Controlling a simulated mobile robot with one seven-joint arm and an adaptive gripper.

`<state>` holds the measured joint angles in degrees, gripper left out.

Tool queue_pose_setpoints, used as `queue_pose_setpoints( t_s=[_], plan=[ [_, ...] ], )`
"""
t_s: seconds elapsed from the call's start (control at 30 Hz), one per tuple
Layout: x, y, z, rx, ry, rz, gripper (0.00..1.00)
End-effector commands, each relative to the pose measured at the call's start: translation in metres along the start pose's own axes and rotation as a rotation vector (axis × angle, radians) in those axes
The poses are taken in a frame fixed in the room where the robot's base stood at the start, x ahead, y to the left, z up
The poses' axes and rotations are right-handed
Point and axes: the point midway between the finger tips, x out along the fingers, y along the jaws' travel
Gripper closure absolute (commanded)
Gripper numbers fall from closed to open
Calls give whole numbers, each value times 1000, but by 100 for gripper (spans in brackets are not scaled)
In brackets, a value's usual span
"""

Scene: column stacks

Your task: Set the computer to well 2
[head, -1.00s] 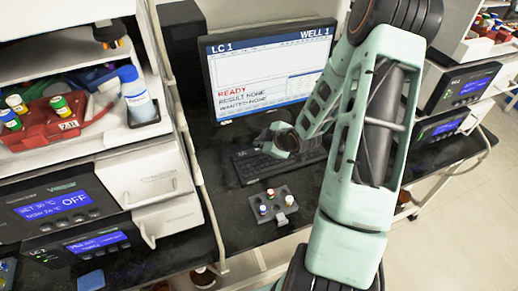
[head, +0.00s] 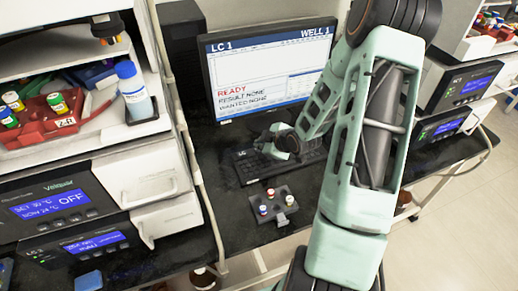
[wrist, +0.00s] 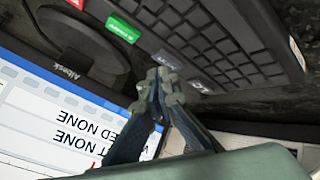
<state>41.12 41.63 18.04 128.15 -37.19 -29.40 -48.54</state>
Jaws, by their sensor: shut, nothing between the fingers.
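The computer monitor (head: 270,70) stands at the back of the dark bench. Its screen reads LC 1, WELL 1, READY, RESULT NONE and WANTED NONE. The black keyboard (head: 252,167) lies in front of it, partly hidden by my arm. In the wrist view the keyboard (wrist: 225,40) shows dark keys, a green key (wrist: 122,28) and a pale key (wrist: 200,85) near the fingertips. My gripper (wrist: 165,88) is shut and empty, at the keyboard's edge on the monitor side. It also shows in the head view (head: 266,147). I cannot tell whether it touches a key.
A small dark rack (head: 273,207) with several coloured-cap vials sits in front of the keyboard. Instrument stacks stand at left (head: 75,200) and right (head: 460,85). A black tower (head: 185,50) is left of the monitor. Bare bench lies around the rack.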

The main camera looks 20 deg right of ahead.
Motion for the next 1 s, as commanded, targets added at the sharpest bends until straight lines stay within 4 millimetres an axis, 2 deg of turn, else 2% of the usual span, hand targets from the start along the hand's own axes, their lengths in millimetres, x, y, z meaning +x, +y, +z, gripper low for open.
queue_pose_setpoints(
  t_s=[1.0],
  plan=[
    [5,-4,4,0,-1,0,100]
  ],
)
